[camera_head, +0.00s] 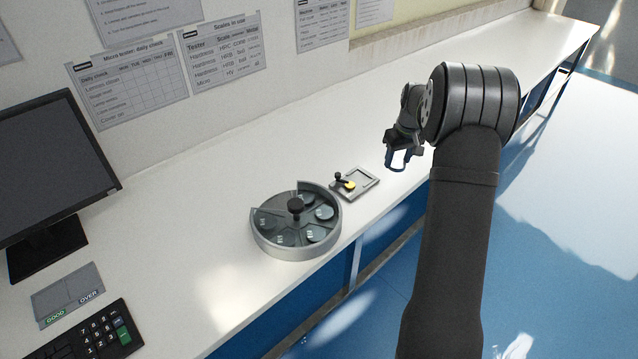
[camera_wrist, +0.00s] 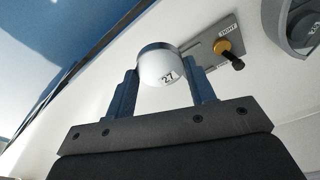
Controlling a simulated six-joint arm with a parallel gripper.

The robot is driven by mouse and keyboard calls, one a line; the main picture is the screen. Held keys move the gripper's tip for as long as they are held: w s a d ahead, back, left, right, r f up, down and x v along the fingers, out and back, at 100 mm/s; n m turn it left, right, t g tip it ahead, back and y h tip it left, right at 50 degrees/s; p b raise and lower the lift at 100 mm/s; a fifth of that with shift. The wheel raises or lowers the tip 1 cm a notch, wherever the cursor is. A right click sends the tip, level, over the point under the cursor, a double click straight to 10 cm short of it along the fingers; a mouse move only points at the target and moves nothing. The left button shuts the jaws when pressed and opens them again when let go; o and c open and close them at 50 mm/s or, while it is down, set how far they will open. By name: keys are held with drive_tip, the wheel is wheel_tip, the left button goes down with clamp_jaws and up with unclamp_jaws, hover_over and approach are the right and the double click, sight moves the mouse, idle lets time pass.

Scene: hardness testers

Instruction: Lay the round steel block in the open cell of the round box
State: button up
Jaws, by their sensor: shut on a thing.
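My gripper (camera_head: 398,158) is above the bench near its front edge, to the right of the round box. In the wrist view my gripper (camera_wrist: 163,90) is shut on the round steel block (camera_wrist: 160,68), which has a pale face marked "27". The round box (camera_head: 259,240) stands on the bench, a grey drum divided into wedge cells with a dark central knob (camera_head: 295,205). Several cells hold round discs. Part of its wall has a gap at the back, and which cell is exposed is hard to tell. In the wrist view part of the box (camera_wrist: 284,28) shows at the top right.
A small plate (camera_head: 366,178) with a yellow knob and black lever lies between box and gripper; the wrist view shows its "TIGHT" label. A GOOD/OVER pad (camera_head: 68,295), keypad (camera_head: 95,335) and monitor (camera_head: 50,160) stand at left. The bench behind the box is clear.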

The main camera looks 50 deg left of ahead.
drive_tip(key=s+a+n, duration=0.2)
drive_tip(key=s+a, duration=0.9)
drive_tip(key=s, duration=0.2)
drive_tip(key=n, duration=0.2)
hover_over(279, 204)
drive_tip(key=f, duration=0.5)
drive_tip(key=shift+d+f, duration=0.3)
drive_tip(key=shift+f, duration=2.1)
drive_tip(key=shift+f, duration=0.1)
drive_tip(key=o, duration=1.5)
drive_tip(key=r, duration=0.4)
drive_tip(key=d+r, duration=0.1)
drive_tip(key=r, duration=0.7)
drive_tip(key=shift+s+d, duration=0.1)
drive_tip(key=shift+d, duration=0.2)
